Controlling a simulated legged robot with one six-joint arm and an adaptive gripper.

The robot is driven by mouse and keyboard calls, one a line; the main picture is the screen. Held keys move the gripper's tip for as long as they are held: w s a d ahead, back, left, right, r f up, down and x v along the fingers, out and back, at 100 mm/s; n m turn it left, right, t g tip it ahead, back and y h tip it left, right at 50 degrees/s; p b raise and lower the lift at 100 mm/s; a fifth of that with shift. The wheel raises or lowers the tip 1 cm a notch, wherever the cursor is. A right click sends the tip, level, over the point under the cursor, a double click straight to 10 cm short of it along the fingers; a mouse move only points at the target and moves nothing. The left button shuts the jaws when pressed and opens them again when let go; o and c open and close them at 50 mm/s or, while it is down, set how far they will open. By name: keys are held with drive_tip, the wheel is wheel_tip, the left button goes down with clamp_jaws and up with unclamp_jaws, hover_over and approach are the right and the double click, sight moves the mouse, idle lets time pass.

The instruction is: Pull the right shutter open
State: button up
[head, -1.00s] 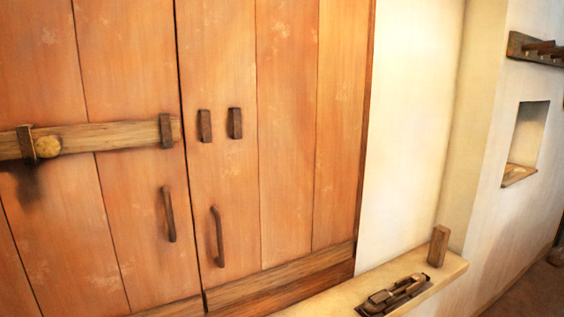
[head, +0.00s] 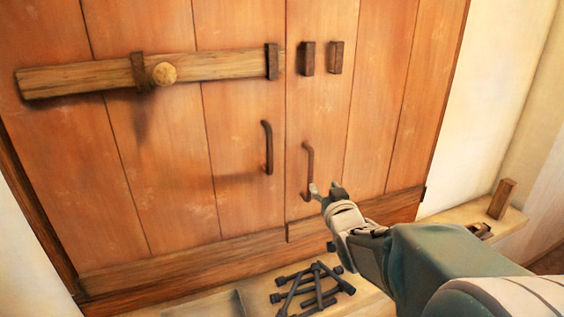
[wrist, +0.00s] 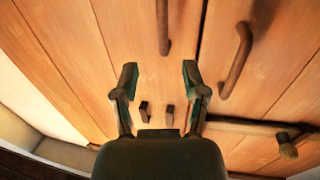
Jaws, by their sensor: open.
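The right shutter (head: 377,100) is an orange wooden panel right of the seam, and it looks flush with the left shutter (head: 160,170). Its dark curved handle (head: 307,168) hangs low near the seam. In the wrist view, that handle (wrist: 162,28) shows ahead, between the lines of the two fingers. My gripper (head: 327,192) is open and empty, just right of the handle's lower end in the head view; I see no contact. The left shutter's handle (head: 267,147) also shows in the wrist view (wrist: 237,60).
A wooden bar (head: 90,78) lies across the left shutter, its right end near the seam. Two empty brackets (head: 307,58) are on the right shutter. Dark rods (head: 310,288) lie on the sill below, and a wooden block (head: 502,198) stands at right.

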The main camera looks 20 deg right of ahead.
sight(311, 166)
drive_tip(key=w, duration=0.6)
drive_tip(key=w+d, duration=0.1)
drive_tip(key=w, duration=0.3)
drive_tip(key=shift+d, duration=0.1)
drive_tip(key=shift+w+r, duration=0.1)
drive_tip(key=shift+w, duration=0.45)
drive_tip(key=shift+d, duration=0.35)
clamp_jaws()
drive_tip(key=shift+a, duration=0.25)
drive_tip(key=shift+s, duration=0.15)
